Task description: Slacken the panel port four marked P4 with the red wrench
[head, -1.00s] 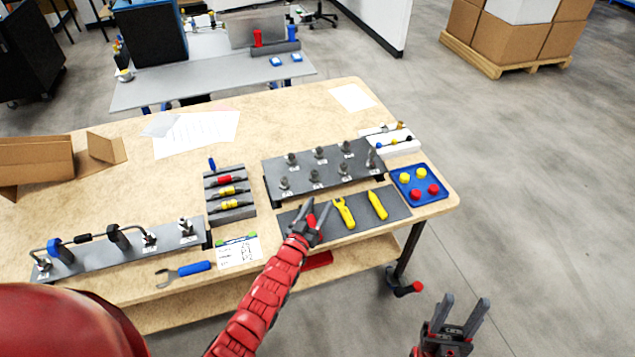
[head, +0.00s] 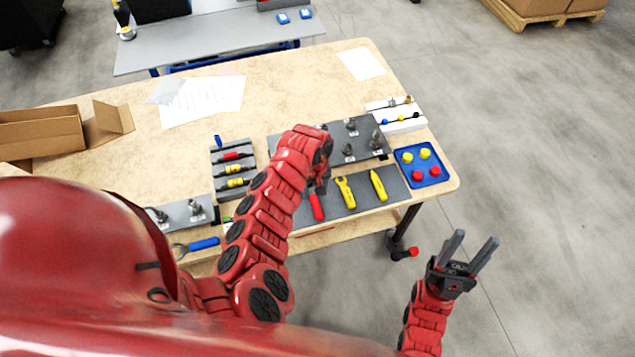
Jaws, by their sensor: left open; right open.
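The red-handled tool (head: 316,206), which looks like the red wrench, lies on the grey mat (head: 357,206), its upper part hidden by my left gripper. My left gripper (head: 320,184) is open above the mat's left part, at the upper end of the red handle; I cannot tell if it touches it. The raised dark panel (head: 372,151) with several metal ports stands behind the mat. My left forearm hides its left part, and the port labels are too small to read, so I cannot pick out P4. My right gripper (head: 470,252) is open and empty, off the table's front right.
A yellow wrench (head: 345,193) and another yellow tool (head: 378,185) lie on the mat. A blue tray (head: 423,164) with red and yellow caps is to the right. A rack (head: 232,171), a blue-handled wrench (head: 204,244) and a cardboard box (head: 40,138) are to the left.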

